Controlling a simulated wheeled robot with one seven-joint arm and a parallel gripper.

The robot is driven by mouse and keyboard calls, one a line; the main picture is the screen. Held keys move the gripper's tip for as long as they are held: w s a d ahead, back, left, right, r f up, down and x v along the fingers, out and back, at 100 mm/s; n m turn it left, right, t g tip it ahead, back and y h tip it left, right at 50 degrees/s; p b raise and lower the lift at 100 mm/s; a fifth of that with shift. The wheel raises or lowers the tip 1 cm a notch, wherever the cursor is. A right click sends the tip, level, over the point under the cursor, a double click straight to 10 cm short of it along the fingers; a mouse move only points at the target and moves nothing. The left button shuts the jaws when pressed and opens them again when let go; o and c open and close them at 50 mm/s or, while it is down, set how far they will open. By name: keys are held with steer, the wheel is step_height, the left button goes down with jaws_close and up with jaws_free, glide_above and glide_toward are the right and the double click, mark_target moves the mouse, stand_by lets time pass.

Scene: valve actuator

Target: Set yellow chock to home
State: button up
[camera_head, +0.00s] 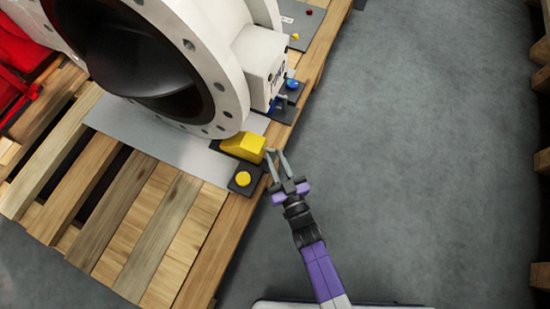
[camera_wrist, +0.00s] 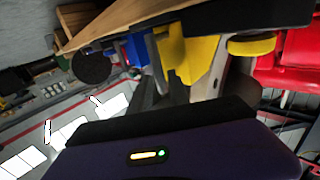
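The yellow chock (camera_head: 245,146) is a wedge-shaped block at the foot of the white valve flange, near the pallet's right edge. A yellow round disc on a black pad (camera_head: 243,179) lies just below it. My gripper (camera_head: 276,152) is at the chock's right end, with its two fingers spread apart. In the wrist view, the chock (camera_wrist: 190,55) shows just beyond and between the fingers, with the yellow disc (camera_wrist: 251,45) to its right. I cannot tell whether a finger touches the chock.
The large white valve (camera_head: 205,62) stands on a grey plate (camera_head: 155,140) on the wooden pallet (camera_head: 150,225). A black pad with a blue knob (camera_head: 291,84) and blue part (camera_head: 278,104) sits above the chock. Grey floor (camera_head: 420,150) is clear to the right.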

steer(key=shift+w+a, duration=0.2)
steer(key=shift+w, duration=0.15)
steer(key=shift+c, duration=0.2)
jaws_close()
stand_by(1.1)
